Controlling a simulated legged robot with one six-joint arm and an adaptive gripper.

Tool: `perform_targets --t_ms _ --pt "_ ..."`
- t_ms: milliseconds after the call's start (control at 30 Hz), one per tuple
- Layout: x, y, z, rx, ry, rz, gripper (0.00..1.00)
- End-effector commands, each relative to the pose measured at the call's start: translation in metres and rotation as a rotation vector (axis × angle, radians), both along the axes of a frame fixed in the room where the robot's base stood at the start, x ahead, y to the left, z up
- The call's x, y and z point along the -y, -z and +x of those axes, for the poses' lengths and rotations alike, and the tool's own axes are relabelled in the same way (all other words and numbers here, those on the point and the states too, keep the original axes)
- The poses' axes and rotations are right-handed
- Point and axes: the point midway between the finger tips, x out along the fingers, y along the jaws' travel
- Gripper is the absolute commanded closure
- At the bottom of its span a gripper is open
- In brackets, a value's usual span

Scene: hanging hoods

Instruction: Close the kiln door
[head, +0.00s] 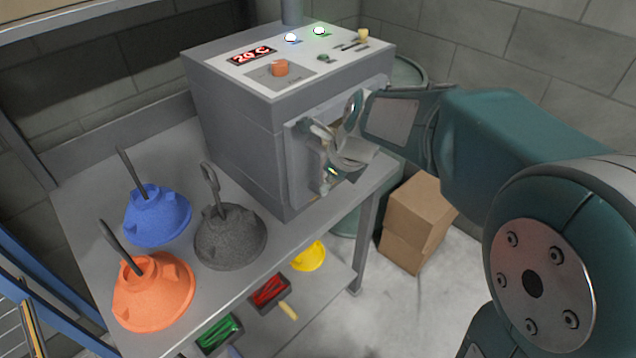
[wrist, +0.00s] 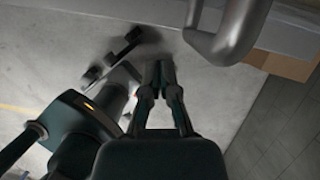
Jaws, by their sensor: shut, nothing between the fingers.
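The kiln (head: 240,130) is a grey box on a metal table, with a lit red display on its sloped top. Its door (head: 303,165) is a lighter panel on the side facing my arm. It seems to stand partly open, but my arm hides much of the opening, so the angle is unclear. The curved door handle (head: 320,130) is beside my gripper (head: 350,155). In the wrist view, my gripper (wrist: 161,70) is shut and empty. A thick grey bent bar, apparently the handle (wrist: 228,38), is to its upper right, apart from the fingers.
Blue (head: 157,218), dark grey (head: 230,240) and orange (head: 155,295) hanging hoods stand on the table (head: 85,200), left of the kiln. Red (head: 269,291) and green (head: 219,333) bins lie lower down. Cardboard boxes (head: 418,215) sit on the floor right of the table.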

Motion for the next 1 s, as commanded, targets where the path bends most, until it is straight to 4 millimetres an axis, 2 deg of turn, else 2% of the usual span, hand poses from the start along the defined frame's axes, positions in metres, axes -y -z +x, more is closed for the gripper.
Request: perform_targets --t_ms 67,600,900,1000 --pt "0.007 -0.003 0.001 0.001 0.001 0.001 1.0" --pt "0.027 -0.083 -0.023 0.002 0.0 0.001 1.0" --pt "0.03 -0.093 -0.027 0.001 -0.006 -0.002 1.0" --pt "0.033 -0.094 -0.034 0.032 -0.066 -0.027 1.0"
